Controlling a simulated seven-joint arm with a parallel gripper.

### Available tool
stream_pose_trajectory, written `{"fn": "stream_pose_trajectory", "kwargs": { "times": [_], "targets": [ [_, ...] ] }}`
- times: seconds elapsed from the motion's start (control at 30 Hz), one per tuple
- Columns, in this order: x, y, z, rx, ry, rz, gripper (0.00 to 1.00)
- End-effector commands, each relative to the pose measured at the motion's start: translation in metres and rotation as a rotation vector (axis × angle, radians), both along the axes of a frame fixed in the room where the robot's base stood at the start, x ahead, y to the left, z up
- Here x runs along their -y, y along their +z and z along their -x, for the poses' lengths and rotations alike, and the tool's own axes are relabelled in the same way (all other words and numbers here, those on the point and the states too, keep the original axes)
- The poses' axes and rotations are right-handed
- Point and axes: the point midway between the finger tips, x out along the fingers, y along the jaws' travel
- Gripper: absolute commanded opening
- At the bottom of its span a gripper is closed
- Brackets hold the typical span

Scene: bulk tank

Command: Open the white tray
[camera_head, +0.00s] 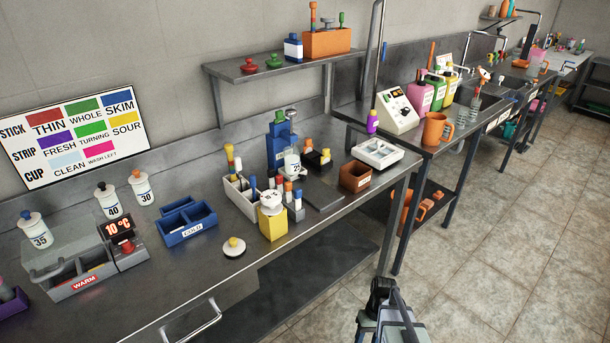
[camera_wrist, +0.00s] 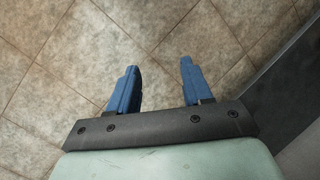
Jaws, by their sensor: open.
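A shallow white tray (camera_head: 377,151) sits on the right end of the near metal bench, behind a brown box. Grey recesses or panels show in its top; I cannot tell whether a lid covers it. My gripper (camera_head: 384,288) is low in front of the bench, over the floor, well apart from the tray. In the wrist view my gripper (camera_wrist: 159,72) has its two blue fingers spread, with only floor tiles between them. The tray is not in the wrist view.
The brown box (camera_head: 355,176) stands close in front of the tray. A white caddy (camera_head: 239,195), a yellow block (camera_head: 272,223) and a blue COLD bin (camera_head: 187,226) stand further left. A white device (camera_head: 396,108) is behind. The floor (camera_head: 470,255) at right is clear.

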Motion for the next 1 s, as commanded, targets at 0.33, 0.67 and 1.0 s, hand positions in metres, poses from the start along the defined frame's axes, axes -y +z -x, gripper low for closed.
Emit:
{"fn": "stream_pose_trajectory", "kwargs": {
  "times": [0.33, 0.67, 1.0],
  "targets": [
    [-0.007, 0.083, -0.094, 0.12, 0.082, -0.083, 0.5],
    [-0.015, 0.177, -0.167, 0.236, 0.175, -0.153, 0.5],
    [-0.033, 0.29, -0.232, 0.371, 0.292, -0.199, 0.5]
  ]
}}
